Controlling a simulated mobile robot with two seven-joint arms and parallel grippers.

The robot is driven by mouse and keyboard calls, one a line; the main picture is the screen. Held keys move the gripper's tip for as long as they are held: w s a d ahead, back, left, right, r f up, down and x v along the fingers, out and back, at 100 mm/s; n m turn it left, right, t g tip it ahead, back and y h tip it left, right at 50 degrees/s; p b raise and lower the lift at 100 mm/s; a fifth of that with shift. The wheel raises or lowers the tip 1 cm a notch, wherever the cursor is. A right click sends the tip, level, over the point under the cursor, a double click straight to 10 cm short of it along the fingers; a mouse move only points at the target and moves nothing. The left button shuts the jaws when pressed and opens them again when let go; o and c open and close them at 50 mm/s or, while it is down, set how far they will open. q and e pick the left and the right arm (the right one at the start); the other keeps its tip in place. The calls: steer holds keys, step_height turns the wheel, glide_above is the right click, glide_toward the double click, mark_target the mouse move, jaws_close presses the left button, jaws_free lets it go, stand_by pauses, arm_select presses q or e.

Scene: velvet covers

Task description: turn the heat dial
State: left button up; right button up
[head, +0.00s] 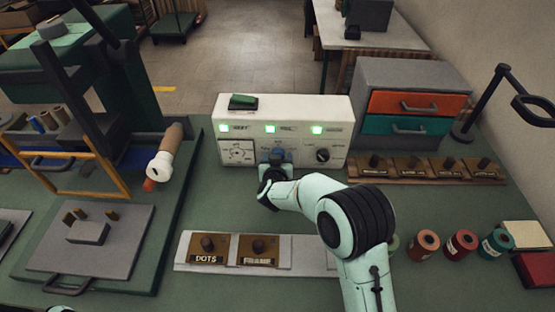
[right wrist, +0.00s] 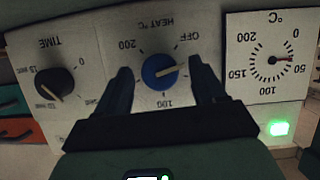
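The heat dial is a round blue knob (right wrist: 160,72) with a pale pointer on the white control box (head: 285,112). The right wrist view shows its label upside down; the pointer lies between OFF and 100. My right gripper (right wrist: 161,78) has its two dark fingers apart, one on each side of the knob, with visible gaps, so it looks open. In the head view my right gripper (head: 275,161) is at the box front and mostly hides the dial.
The temperature gauge (right wrist: 272,60) has its needle between 0 and 50. The black time dial (head: 323,155) sits right of the heat dial in the head view. Several green lamps and a green switch (head: 243,102) are on the box.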

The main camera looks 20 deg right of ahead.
arm_select(q)
steer(key=shift+w+r+p, duration=0.2)
steer(key=shift+r+p, duration=0.3)
arm_select(e)
steer(key=v, duration=1.3)
steer(key=shift+s+r, duration=0.15)
